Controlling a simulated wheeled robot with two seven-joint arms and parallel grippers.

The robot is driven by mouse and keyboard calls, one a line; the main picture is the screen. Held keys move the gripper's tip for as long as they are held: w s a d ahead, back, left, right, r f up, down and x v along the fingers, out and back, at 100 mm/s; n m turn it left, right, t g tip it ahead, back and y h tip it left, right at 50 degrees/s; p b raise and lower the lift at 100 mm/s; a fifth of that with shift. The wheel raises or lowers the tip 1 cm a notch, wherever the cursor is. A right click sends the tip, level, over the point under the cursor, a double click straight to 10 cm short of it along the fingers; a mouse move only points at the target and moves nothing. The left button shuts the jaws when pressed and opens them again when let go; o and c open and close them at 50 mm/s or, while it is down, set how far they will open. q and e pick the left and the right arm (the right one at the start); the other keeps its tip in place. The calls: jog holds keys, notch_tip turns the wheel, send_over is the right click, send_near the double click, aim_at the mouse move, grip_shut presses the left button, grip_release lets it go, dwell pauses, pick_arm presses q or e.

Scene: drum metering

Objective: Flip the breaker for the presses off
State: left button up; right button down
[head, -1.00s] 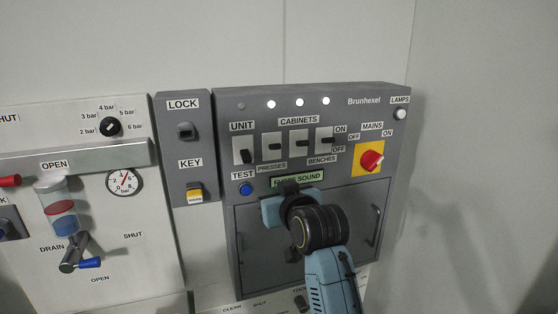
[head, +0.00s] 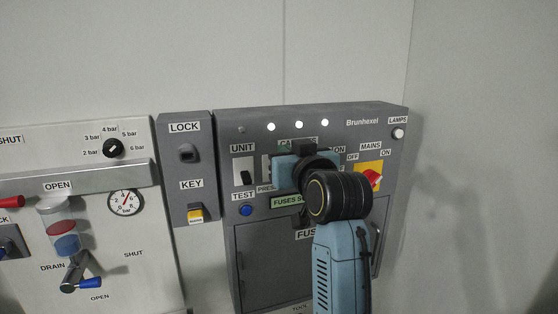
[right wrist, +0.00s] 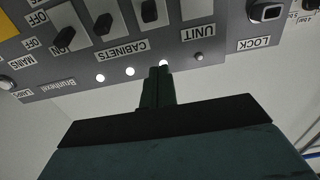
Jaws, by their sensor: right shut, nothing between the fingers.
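The presses breaker is the cabinet breaker nearest UNIT. In the right wrist view, turned upside down, its dark lever (right wrist: 149,11) shows at the top edge. In the head view my right gripper (head: 293,166) hides most of the cabinet breakers and part of the PRESSES label (head: 265,189). The gripper is shut and empty. In the right wrist view its fingertips (right wrist: 158,70) lie over the panel by the lamp above the presses breaker, apart from the lever; contact with the panel cannot be told. Three lamps glow (head: 298,125). My left gripper is not in view.
The UNIT breaker (head: 244,176) has its lever down and its lamp (head: 241,129) dark. The red mains switch (head: 372,179) is close right of my gripper. The blue test button (head: 246,210) and lock and key box (head: 187,160) stand left.

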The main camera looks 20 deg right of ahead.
jog(key=w+p, duration=0.1)
jog(key=w, duration=0.5)
jog(key=shift+w+a, duration=0.1)
notch_tip(320, 180, down, 2)
jog(key=shift+f+p, duration=0.15)
jog(key=shift+p, duration=0.15)
jog(key=shift+s+f, duration=0.55)
jog(key=shift+f, duration=0.25)
